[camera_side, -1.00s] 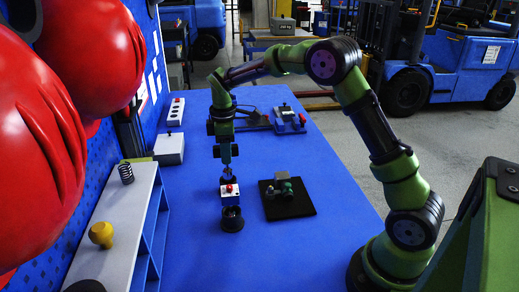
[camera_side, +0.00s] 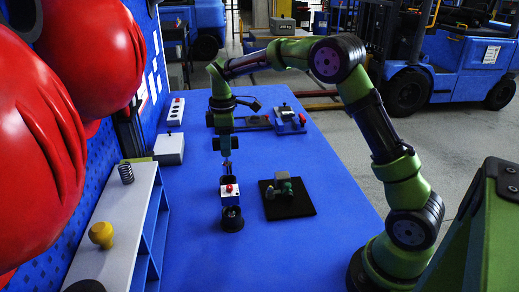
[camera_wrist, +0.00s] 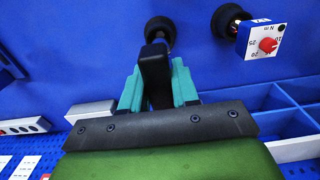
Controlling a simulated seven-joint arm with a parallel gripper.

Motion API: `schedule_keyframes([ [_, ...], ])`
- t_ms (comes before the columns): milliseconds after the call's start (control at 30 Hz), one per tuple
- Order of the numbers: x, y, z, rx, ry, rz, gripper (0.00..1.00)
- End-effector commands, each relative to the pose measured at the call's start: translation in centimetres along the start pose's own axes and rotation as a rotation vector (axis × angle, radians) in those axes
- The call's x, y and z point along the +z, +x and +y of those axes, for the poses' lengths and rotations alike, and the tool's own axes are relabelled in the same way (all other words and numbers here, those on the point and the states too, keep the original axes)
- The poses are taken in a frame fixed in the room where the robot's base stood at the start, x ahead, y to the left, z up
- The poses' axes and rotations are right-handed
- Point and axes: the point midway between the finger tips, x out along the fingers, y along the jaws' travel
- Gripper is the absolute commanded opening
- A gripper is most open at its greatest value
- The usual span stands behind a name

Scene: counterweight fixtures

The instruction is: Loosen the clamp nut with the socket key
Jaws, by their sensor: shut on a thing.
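My gripper (camera_side: 227,152) points down over the blue table. In the wrist view its teal jaws (camera_wrist: 158,88) are shut on a dark tool, apparently the socket key (camera_side: 227,167), whose thin shaft hangs below the fingers. A round black piece (camera_wrist: 160,28) shows just beyond the jaws; I cannot tell whether it belongs to the key or to a stand. A white box with a red knob (camera_side: 230,190) and an "N m" scale stands close below and in front; the wrist view shows its face (camera_wrist: 264,43). A grey and green fixture (camera_side: 283,184) sits to the right; I cannot make out the clamp nut.
The fixture stands on a black mat (camera_side: 301,207). A round black base (camera_side: 232,222) is in front of the knob box. A pale shelf (camera_side: 117,222) with a spring (camera_side: 126,172) and a yellow knob (camera_side: 101,234) runs along the left. A blue device (camera_side: 290,122) stands farther back.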

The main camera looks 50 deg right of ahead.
Motion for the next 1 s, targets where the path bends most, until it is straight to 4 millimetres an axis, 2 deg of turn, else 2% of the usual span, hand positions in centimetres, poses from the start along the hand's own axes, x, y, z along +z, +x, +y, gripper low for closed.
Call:
schedule_keyframes([
  [67, 0.7, -1.5, 0.2, 0.006, 0.013, 0.004, 0.0],
  [133, 2.1, -2.9, -0.2, 0.006, 0.049, 0.004, 0.0],
  [300, 7.0, -5.2, -2.4, 0.004, 0.267, 0.004, 0.0],
  [400, 9.7, -5.5, -4.0, 0.002, 0.422, 0.003, 0.0],
  [500, 11.3, -5.1, -5.3, 0.001, 0.547, 0.002, 0.0],
  [700, 11.9, -4.2, -5.9, 0.001, 0.66, 0.002, 0.0],
  [1000, 11.8, -2.0, -5.8, 0.0, 0.665, 0.0, 0.0],
])
